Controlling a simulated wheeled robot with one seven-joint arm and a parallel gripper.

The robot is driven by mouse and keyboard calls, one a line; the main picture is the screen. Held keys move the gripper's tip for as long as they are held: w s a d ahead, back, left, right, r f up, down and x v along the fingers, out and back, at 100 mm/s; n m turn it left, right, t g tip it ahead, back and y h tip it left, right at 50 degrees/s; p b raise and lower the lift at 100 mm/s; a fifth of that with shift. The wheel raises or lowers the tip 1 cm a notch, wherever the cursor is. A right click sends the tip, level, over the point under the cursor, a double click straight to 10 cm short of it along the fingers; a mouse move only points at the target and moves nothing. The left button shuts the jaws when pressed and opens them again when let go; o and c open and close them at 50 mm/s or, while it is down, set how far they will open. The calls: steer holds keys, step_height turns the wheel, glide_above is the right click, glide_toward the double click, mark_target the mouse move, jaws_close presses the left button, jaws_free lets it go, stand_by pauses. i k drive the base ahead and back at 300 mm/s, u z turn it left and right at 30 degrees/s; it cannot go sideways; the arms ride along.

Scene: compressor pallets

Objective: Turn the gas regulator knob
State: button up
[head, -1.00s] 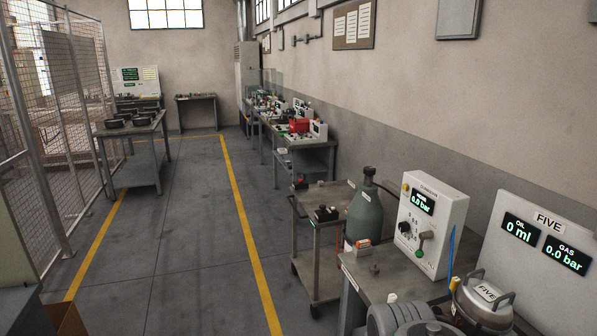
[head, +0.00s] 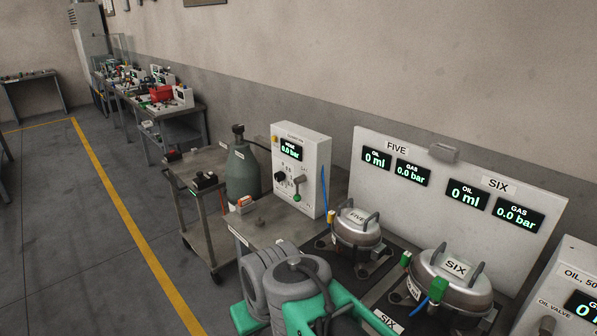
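The gas regulator is a white box (head: 311,150) on the bench, with a green-lit display (head: 291,150) reading 0.0 bar. Its black round knob (head: 280,177) is on the front face, at the left below the display. A lever with a green tip (head: 297,195) is to the right of the knob. Grey and teal links of my own arm show at the bottom middle of the head view, in front of and below the regulator. I cannot make out my gripper's fingers there. Nothing of mine touches the knob.
A gas cylinder (head: 242,172) stands left of the regulator by a cart (head: 200,225). Compressors FIVE (head: 357,236) and SIX (head: 447,288) stand to the right, before a white panel (head: 450,160) with zero readouts. A blue tube (head: 324,195) hangs beside the regulator. Open floor lies left.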

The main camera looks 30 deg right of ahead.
mark_target(279, 177)
steer(key=u, duration=0.45)
steer(key=i, duration=0.55)
steer(key=u, duration=0.5)
steer(key=i, duration=0.9)
steer(key=z, duration=0.25)
